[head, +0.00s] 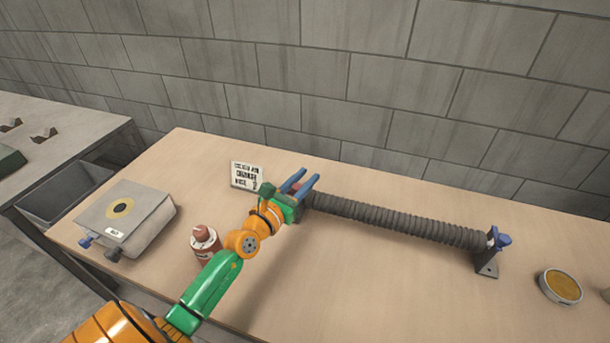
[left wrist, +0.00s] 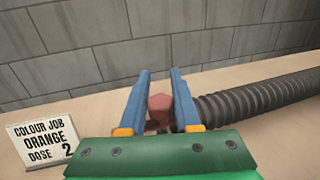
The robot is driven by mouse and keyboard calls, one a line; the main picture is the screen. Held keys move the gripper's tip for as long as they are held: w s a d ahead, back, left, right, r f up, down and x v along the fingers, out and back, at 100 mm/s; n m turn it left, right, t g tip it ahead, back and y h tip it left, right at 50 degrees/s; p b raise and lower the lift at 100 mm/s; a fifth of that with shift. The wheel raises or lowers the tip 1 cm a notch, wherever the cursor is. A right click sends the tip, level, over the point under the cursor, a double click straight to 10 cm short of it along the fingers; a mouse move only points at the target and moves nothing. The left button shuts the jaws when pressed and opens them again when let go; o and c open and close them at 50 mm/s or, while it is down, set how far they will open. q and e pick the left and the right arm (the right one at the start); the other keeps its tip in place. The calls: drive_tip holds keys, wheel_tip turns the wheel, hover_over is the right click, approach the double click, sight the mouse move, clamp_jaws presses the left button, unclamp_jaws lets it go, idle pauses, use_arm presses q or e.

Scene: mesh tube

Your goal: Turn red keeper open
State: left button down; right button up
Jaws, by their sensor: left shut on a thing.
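The red keeper (left wrist: 160,103) sits between the two blue fingers of my left gripper (left wrist: 158,98) in the left wrist view. In the head view, only a little of the red keeper (head: 297,187) shows by my left gripper (head: 302,181). The gripper is shut on it at the left end of the grey ribbed mesh tube (head: 395,217), which also shows in the left wrist view (left wrist: 255,98). The gripper hides most of the keeper's mount. A blue keeper (head: 503,240) sits at the tube's right end on a dark bracket (head: 486,264). My right gripper is out of view.
A card (head: 246,176) reading "Colour job orange dose 2" stands left of the gripper. A reddish bottle (head: 205,241) stands near my left arm. A grey box (head: 148,219) with a yellow ring is at left. A round orange-topped tin (head: 560,286) is at right. The table's front middle is clear.

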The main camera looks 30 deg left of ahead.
sight(293, 190)
use_arm(q)
drive_tip(key=c, duration=0.6)
unclamp_jaws()
drive_tip(key=s, duration=0.6)
drive_tip(key=shift+f+b, duration=0.15)
drive_tip(key=shift+b, duration=0.15)
drive_tip(key=shift+s, duration=0.6)
drive_tip(key=shift+a+r, duration=0.1)
drive_tip(key=shift+r, duration=0.1)
